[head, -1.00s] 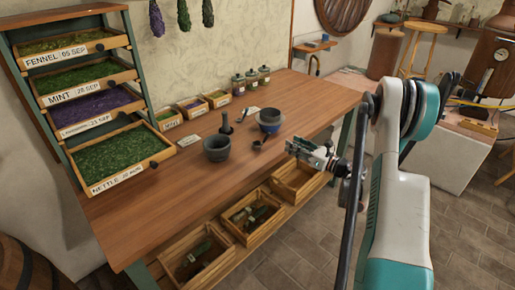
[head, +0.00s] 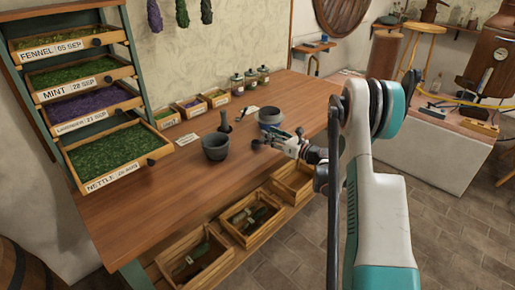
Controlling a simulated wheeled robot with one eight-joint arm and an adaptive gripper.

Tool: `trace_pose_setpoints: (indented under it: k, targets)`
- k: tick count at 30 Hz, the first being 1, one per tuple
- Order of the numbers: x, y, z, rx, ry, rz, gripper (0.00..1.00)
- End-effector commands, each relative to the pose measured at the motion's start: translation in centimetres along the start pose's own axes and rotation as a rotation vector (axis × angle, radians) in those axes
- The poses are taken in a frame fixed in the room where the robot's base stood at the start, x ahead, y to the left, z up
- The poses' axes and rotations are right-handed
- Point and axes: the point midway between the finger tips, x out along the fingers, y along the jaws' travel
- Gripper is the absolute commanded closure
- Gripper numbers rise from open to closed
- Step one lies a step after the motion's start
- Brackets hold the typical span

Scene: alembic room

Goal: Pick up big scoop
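A small dark scoop (head: 256,143) lies on the wooden table, in front of a dark bowl with a bluish band (head: 270,117). I take it for the big scoop, but it is small in view and partly hidden. My gripper (head: 270,139) is low over the table, pointing left, with its tips right beside the scoop. I cannot tell whether they touch it, or how far the fingers are apart. A pale, thin utensil (head: 251,110) lies behind, left of the bowl.
A dark mortar (head: 215,147) stands left of the gripper, with a pestle-like piece (head: 225,123) behind it. Jars (head: 251,79) and small herb boxes (head: 190,107) line the back. A drawer rack (head: 95,100) stands at left. The table's front left (head: 150,205) is clear.

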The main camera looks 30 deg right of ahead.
Motion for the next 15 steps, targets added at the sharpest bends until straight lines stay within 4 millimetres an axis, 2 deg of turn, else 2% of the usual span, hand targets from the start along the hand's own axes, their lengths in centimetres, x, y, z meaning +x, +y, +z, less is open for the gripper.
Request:
trace_pose_setpoints:
  k: [4, 11, 12, 15]
  targets:
    - [2.1, 0.1, -0.3, 0.0, 0.0, 0.001, 0.62]
    - [2.5, 0.1, -0.1, 0.0, 0.0, 0.0, 0.62]
    - [2.5, 0.1, -0.1, 0.0, 0.0, 0.0, 0.65]
    - [2.5, 0.1, -0.1, 0.0, 0.0, 0.0, 0.87]
